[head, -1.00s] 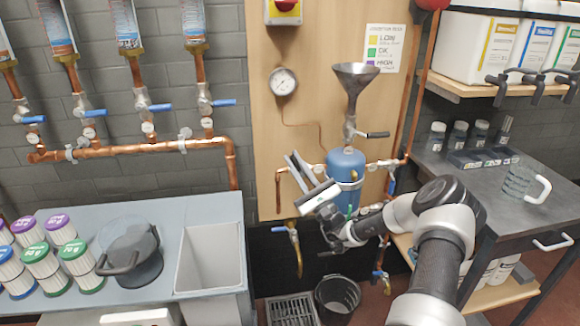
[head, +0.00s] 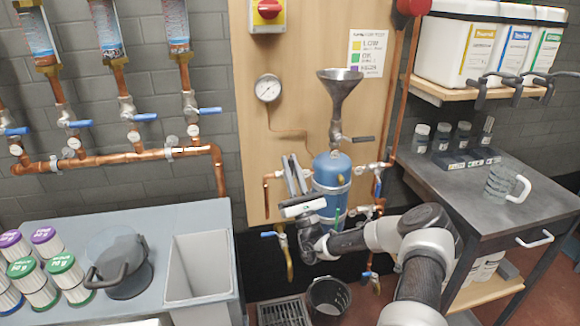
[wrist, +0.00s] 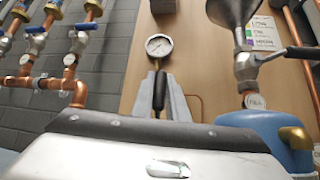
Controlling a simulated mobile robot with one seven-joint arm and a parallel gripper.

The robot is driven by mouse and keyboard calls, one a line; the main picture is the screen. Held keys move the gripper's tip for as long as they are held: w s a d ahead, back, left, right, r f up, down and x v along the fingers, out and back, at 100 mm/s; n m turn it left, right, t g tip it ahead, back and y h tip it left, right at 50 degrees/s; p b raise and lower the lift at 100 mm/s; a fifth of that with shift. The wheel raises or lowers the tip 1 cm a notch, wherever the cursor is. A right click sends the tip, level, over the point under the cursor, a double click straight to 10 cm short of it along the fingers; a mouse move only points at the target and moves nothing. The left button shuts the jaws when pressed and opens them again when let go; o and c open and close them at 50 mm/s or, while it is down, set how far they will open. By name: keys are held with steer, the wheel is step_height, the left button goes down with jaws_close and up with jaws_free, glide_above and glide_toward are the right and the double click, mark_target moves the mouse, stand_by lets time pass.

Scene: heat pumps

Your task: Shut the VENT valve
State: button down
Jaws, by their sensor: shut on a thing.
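My gripper (head: 292,168) is in front of the left side of the blue tank (head: 332,172), its fingers pointing up. In the wrist view the fingers (wrist: 159,92) are shut on a slim black lever handle, which I take as the VENT valve's handle (wrist: 158,90). The handle stands upright between the fingers in that view. The valve's body and any VENT label are hidden behind my gripper. The blue tank also shows at the right in the wrist view (wrist: 262,128).
A funnel (head: 340,88) with a black-handled valve (head: 362,139) stands above the tank. A gauge (head: 268,88) is on the wooden board. Copper pipes (head: 266,190) lie close on the left. Blue-handled valves (head: 272,234) and a black bucket (head: 328,298) are below.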

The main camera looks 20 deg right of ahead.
steer(key=shift+d, duration=0.1)
steer(key=c, duration=1.7)
jaws_free()
steer(key=shift+c, duration=0.2)
steer(key=shift+s+f, duration=0.1)
steer(key=v, duration=1.7)
steer(key=shift+p, duration=0.4)
steer(key=shift+f, duration=0.1)
